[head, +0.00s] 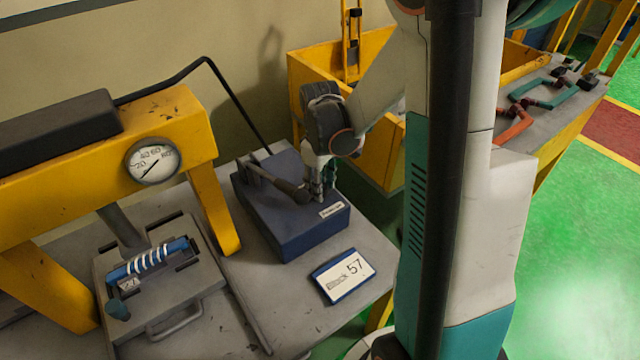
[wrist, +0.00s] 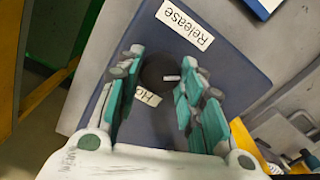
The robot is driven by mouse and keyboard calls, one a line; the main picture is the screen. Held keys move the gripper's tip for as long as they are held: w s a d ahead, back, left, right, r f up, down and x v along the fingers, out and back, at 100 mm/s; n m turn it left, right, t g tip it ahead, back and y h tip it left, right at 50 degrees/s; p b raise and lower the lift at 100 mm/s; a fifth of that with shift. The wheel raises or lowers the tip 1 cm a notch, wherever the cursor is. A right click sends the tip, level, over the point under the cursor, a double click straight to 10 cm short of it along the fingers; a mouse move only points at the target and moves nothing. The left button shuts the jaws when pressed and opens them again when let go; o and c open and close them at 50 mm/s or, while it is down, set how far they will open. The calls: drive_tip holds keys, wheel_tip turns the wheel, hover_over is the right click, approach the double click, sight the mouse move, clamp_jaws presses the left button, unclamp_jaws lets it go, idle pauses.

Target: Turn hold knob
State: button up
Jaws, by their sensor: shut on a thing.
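The hold knob (wrist: 155,69) is a dark round knob with a small pale mark, on top of a blue box (head: 305,236). In the wrist view it lies between the green finger pads of my gripper (wrist: 163,76), which is shut on it. A partly covered white label starting "Ho" (wrist: 149,97) sits beside the knob. In the head view my gripper (head: 319,192) points down onto the box top, and the knob is hidden by the fingers. A white "Release" label (wrist: 185,25) is on the same box face.
A dark-handled lever (head: 285,188) on the box reaches close to my gripper's left side. A "Block 57" sign (head: 342,277) lies in front of the box. A yellow press frame with a gauge (head: 153,162) stands left. A yellow bin (head: 385,165) is behind, right.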

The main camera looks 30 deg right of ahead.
drive_tip(key=m, duration=1.2)
drive_tip(key=shift+m, duration=0.4)
drive_tip(key=m, duration=0.6)
drive_tip(key=shift+b, duration=0.3)
drive_tip(key=m, duration=0.6)
drive_tip(key=shift+m, duration=0.3)
drive_tip(key=o, duration=1.1)
drive_tip(key=shift+c, duration=0.2)
drive_tip(key=shift+r, duration=0.1)
